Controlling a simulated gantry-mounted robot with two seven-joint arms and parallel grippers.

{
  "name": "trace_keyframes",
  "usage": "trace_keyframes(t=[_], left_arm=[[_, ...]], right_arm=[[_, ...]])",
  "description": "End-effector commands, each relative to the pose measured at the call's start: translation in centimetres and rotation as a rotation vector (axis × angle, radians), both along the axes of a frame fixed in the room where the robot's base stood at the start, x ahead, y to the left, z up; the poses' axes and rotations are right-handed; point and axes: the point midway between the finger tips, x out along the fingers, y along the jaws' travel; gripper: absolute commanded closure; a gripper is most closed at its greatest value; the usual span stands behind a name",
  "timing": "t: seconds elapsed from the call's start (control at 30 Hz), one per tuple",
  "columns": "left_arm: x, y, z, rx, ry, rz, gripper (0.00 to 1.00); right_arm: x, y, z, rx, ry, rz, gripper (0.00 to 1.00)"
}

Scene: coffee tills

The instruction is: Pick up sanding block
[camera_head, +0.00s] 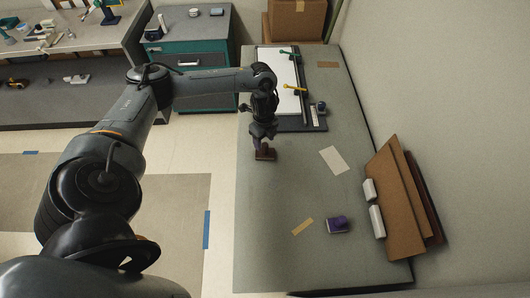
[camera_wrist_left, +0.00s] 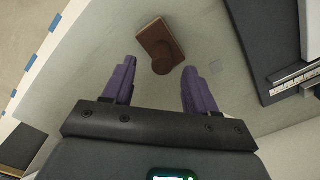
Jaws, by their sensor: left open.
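A brown block with a rounded knob, which looks like the sanding block (camera_head: 265,154), lies on the grey table near its left edge. In the left wrist view the same block (camera_wrist_left: 158,42) lies just beyond the fingertips, roughly centred between them and slightly tilted in the picture. My left gripper (camera_head: 263,139) points down above the block. In the left wrist view its two purple fingers (camera_wrist_left: 157,78) are apart with nothing between them. The gripper hides part of the block in the head view. My right gripper is not in view.
A dark paper trimmer with a white sheet (camera_head: 289,98) lies behind the gripper. A purple block (camera_head: 337,224) sits at the front. Brown boards (camera_head: 392,200) lean on the right wall beside white blocks (camera_head: 377,221). The table's middle is mostly clear, with a pale card (camera_head: 334,160).

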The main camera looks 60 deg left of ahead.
Motion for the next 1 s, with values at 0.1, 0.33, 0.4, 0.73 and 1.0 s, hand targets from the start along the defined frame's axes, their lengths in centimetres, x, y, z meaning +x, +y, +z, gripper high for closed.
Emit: trace_keyframes(t=[0.1, 0.33, 0.4, 0.73, 1.0], left_arm=[[0.1, -0.1, -1.4, 0.000, 0.004, 0.000, 0.43], [0.3, -0.1, -4.1, 0.000, 0.002, 0.001, 0.43], [0.3, -0.1, -4.5, 0.000, 0.001, 0.000, 0.43], [0.3, -0.1, -4.7, 0.001, 0.001, 0.000, 0.52], [0.3, -0.1, -4.6, 0.001, 0.001, 0.000, 0.93]], right_arm=[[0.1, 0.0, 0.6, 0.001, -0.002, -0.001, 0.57], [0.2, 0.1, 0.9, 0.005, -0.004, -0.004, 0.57], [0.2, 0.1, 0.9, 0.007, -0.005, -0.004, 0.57], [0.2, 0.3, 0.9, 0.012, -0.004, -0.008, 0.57], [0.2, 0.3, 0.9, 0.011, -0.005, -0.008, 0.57]])
